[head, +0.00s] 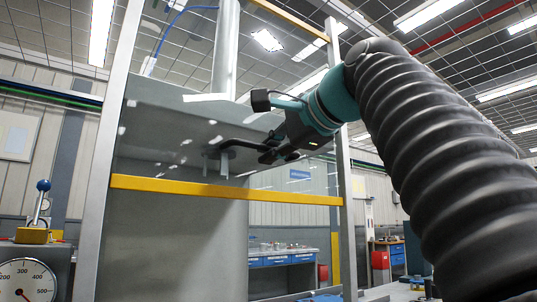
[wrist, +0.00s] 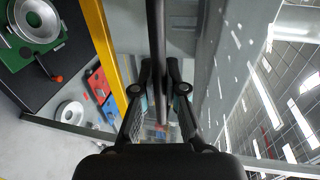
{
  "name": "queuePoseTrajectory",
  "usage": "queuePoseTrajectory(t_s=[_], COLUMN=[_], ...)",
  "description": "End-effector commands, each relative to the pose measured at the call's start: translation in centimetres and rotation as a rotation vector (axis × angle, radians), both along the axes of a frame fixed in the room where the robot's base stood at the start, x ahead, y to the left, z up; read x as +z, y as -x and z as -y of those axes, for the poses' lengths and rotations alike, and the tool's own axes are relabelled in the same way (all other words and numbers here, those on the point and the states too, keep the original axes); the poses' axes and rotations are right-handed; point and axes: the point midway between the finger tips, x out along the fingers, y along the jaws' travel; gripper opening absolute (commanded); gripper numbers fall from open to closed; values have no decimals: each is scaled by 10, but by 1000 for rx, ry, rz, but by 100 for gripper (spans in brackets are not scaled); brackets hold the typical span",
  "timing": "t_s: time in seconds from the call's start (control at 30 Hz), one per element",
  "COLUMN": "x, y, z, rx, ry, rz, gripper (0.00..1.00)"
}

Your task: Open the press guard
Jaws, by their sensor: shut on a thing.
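The press guard is a clear panel in a frame, with a yellow bar (head: 225,191) along its lower edge. A dark handle (head: 238,144) stands out from the panel above that bar. My gripper (head: 275,152) reaches in from the right and is shut on the handle. In the wrist view the handle is a dark bar (wrist: 156,35) running up between the fingers of my gripper (wrist: 163,85). The yellow bar (wrist: 103,45) also shows there, left of the fingers. The fingers hide part of the handle.
A grey upright post (head: 107,150) stands at the left of the press and another (head: 342,160) at the right. A gauge (head: 27,283) and a blue-knobbed lever (head: 42,190) are at the lower left. In the wrist view, a green fixture (wrist: 62,39) and red and blue bins (wrist: 100,85) lie below.

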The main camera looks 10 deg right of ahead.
Motion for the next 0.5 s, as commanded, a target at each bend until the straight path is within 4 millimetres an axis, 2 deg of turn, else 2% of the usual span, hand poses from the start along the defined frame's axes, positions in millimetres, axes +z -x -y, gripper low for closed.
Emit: queuePoseTrajectory(t_s=[0.13, 0.17, 0.2, 0.27, 0.5], x=[1, 1, 1, 0, 0], y=[1, 1, 1, 1, 1], z=[-1, -2, -2, -3, -4], rx=[-2, -1, 0, 3, 6], ry=[4, 4, 3, 3, 2], rz=[3, 3, 2, 2, 1], gripper=[0, 16, 26, 37, 37])
